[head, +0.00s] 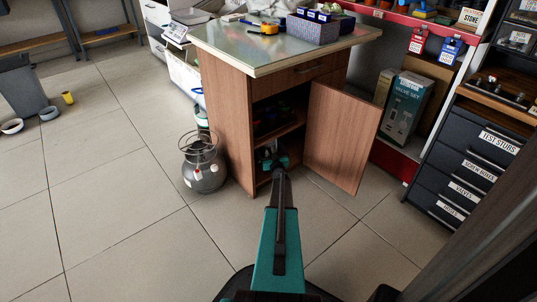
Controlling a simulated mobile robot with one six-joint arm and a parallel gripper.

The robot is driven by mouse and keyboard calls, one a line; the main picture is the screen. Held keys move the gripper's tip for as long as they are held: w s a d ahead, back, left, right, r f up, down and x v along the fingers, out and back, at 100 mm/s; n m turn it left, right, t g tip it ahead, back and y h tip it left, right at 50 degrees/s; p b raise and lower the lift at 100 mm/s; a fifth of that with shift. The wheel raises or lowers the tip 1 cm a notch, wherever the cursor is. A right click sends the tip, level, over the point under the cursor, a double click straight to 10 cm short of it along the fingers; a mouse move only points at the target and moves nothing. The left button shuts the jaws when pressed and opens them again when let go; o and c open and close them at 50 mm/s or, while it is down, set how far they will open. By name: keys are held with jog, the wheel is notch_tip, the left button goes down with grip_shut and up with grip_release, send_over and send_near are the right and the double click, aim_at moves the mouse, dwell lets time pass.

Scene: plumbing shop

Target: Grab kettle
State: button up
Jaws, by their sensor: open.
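My arm reaches forward from the bottom of the head view into the open front of a wooden cabinet (227,130). My gripper (273,162) is small and teal, at the cabinet's lower opening, below the middle shelf. Its jaws are open. I cannot make out a kettle for certain. The lower compartment is dark, and a small pale shape shows by the gripper, too small to name. Dark, unclear items lie on the shelf above. The wooden cabinet door (340,138) stands open to the right of the gripper.
A grey gas cylinder (204,172) with a wire collar stands left of the cabinet. The worktop (270,48) overhangs above. A boxed valve set (403,108) and a dark drawer unit (470,165) stand at the right.

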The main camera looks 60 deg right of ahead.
jog(key=c, duration=2)
jog(key=shift+o, duration=0.2)
jog(key=shift+r, duration=0.3)
jog(key=shift+r+p, duration=1.2)
jog(key=shift+r, duration=0.45)
jog(key=r+p+v, duration=0.1)
jog(key=p+v, duration=0.3)
jog(key=v, duration=1.1)
jog(key=shift+a+r+p, duration=0.15)
jog(key=shift+a+p, duration=0.15)
jog(key=shift+a, duration=0.35)
